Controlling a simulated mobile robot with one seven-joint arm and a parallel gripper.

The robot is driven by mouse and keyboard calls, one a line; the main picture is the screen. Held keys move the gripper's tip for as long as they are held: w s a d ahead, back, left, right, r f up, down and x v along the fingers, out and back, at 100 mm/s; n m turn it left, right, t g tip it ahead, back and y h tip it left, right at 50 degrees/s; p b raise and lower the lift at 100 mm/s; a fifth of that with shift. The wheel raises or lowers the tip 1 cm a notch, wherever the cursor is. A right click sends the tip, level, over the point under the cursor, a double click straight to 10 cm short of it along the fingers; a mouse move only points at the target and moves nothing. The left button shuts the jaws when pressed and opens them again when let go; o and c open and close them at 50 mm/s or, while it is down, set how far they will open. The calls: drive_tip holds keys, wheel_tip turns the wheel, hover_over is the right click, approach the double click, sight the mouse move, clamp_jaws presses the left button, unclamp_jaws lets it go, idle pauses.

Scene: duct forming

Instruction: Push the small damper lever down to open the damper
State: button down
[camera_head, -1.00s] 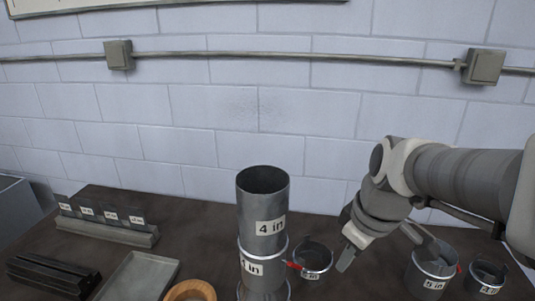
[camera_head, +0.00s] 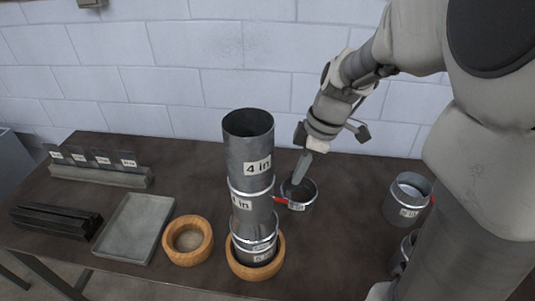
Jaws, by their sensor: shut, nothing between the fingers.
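A stack of grey metal duct pieces (camera_head: 248,150), labelled "4 in", stands upright on a wooden ring (camera_head: 279,262). A small red lever (camera_head: 280,200) shows at the stack's right side, at mid height, pointing right and slightly down. It overlaps a short collar (camera_head: 299,205) behind, so I cannot tell for sure which part it joins. My gripper (camera_head: 298,182) is shut and empty, pointing down. Its tip is just above and right of the red lever, in front of the collar's opening. Contact with the lever is not visible.
Another collar with a red tab (camera_head: 405,212) stands at the right, with one more partly hidden by my arm. An empty wooden ring (camera_head: 164,240), a grey tray (camera_head: 118,252), dark bars (camera_head: 55,222) and a labelled rack (camera_head: 115,178) lie left. The table behind the stack is clear.

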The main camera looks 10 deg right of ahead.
drive_tip(key=shift+f, duration=0.15)
drive_tip(key=b+x, duration=0.4)
drive_tip(key=x, duration=0.2)
drive_tip(key=shift+a+f, duration=0.2)
drive_tip(key=shift+f, duration=0.15)
drive_tip(key=b+x, duration=0.2)
drive_tip(key=d+b+x, duration=0.1)
drive_tip(key=b+x, duration=0.1)
drive_tip(key=shift+s+f, duration=0.15)
drive_tip(key=shift+f, duration=0.15)
